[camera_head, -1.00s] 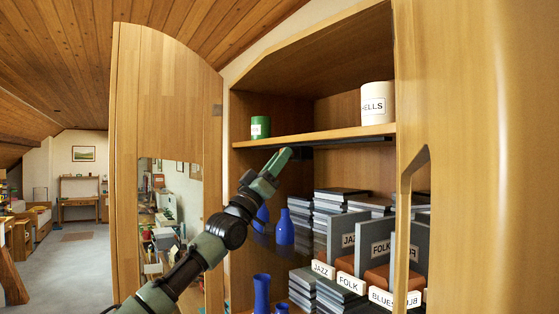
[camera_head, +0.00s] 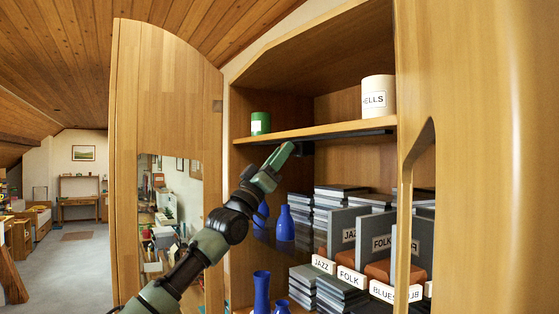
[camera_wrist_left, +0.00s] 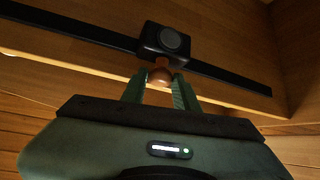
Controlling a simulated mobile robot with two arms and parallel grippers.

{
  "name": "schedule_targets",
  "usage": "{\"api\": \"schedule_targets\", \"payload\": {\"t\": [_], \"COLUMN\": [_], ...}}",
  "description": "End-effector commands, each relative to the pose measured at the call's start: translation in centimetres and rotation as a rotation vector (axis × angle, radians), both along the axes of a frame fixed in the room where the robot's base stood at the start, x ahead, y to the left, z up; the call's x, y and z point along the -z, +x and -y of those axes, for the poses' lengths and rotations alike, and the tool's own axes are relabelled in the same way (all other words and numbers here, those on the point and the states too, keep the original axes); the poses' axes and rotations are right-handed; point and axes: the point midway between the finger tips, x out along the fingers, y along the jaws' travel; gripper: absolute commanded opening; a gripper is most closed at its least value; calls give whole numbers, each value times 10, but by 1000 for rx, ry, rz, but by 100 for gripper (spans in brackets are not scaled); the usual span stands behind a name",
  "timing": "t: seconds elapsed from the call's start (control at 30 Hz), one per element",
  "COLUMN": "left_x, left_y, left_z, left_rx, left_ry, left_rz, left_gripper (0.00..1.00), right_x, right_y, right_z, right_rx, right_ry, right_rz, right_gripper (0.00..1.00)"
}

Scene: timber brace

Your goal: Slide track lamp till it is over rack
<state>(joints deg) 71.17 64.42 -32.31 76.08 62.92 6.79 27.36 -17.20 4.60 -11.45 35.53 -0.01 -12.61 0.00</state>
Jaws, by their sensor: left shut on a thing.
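The track lamp (camera_wrist_left: 165,40) is a small black block with a round grey lens, on a black track (camera_wrist_left: 232,78) under a wooden shelf. A reddish-brown knob (camera_wrist_left: 162,75) hangs from it. My left gripper (camera_wrist_left: 161,88) is shut on this knob, its green fingers on either side. In the head view, my left gripper (camera_head: 287,150) is at the left part of the track (camera_head: 350,138), and the dark lamp (camera_head: 304,148) is partly hidden behind it. The rack (camera_head: 375,240), with grey dividers labelled JAZZ and FOLK, stands lower and farther right. My right gripper is not in view.
A green pot (camera_head: 260,123) and a white SHELLS pot (camera_head: 378,96) stand on the shelf above (camera_head: 320,131). Blue vases (camera_head: 285,225) and grey stacks (camera_head: 333,205) stand below. An open cabinet door (camera_head: 160,90) is at left; a wooden panel (camera_head: 470,120) fills the right.

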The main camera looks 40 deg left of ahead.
Motion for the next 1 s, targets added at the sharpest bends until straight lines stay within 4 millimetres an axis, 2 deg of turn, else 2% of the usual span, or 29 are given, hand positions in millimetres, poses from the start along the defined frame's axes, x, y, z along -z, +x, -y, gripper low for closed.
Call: {"api": "schedule_targets", "payload": {"t": [0.03, 0.17, 0.3, 0.4, 0.57, 0.7, 0.9, 1.0], "left_x": [9, 13, 13, 11, 7, 6, 3, 2], "left_y": [-1, -6, -14, -20, -31, -42, -55, -60], "left_z": [7, 26, 53, 74, 110, 148, 193, 208], "left_rx": [7, 12, 15, 13, 11, 11, 8, 5], "left_ry": [-3, -4, -6, -4, -1, -1, -1, -1], "left_rz": [5, 7, 9, 9, 7, 6, 3, 2], "left_gripper": [0, 0, 0, 0, 0, 0, 0, 0], "right_x": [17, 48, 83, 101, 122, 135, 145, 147], "right_y": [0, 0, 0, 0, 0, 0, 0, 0], "right_z": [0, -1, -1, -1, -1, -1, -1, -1], "right_rx": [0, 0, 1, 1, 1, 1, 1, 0], "right_ry": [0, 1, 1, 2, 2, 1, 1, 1], "right_rz": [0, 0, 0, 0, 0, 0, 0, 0], "right_gripper": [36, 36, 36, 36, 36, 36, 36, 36]}}
